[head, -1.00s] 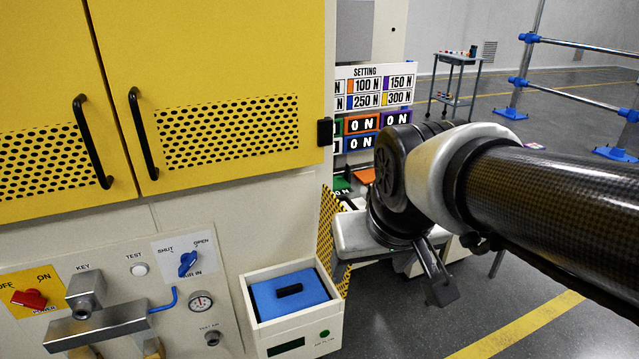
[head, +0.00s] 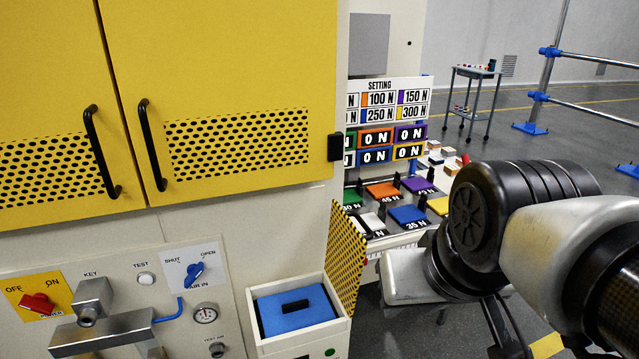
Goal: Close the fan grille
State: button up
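No part is labelled as the fan grille. A yellow-and-black patterned panel (head: 345,258) stands out at an angle from the right edge of the machine; I cannot tell for sure whether it is the grille. Two yellow doors with perforated patches, the left door (head: 50,60) and the right door (head: 225,60), appear shut, each with a black bar handle. My gripper (head: 508,345) is at the bottom right, right of the patterned panel and apart from it. It is mostly hidden by my wrist and the frame edge, so its fingers cannot be judged.
A control panel (head: 120,265) with knobs, pipe and gauge is at the lower left. Coloured weight trays (head: 408,214) lie behind my arm. A trolley (head: 472,98) stands farther back on open floor.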

aim_at(346, 246)
jog(key=i+l, duration=0.15)
jog(key=l, duration=0.2)
jog(key=i+l, duration=0.1)
jog(key=l, duration=0.25)
jog(key=i+l, duration=0.15)
jog(key=l, duration=0.15)
jog(key=l+u, duration=0.2)
jog(key=u, duration=0.15)
jog(key=i+l+u, duration=0.1)
jog(key=u, duration=0.3)
jog(key=l+u, duration=0.35)
jog(key=k+u, duration=0.3)
jog(key=u, duration=0.15)
jog(key=l+u, duration=0.2)
jog(key=l, duration=0.45)
jog(key=i, duration=0.05)
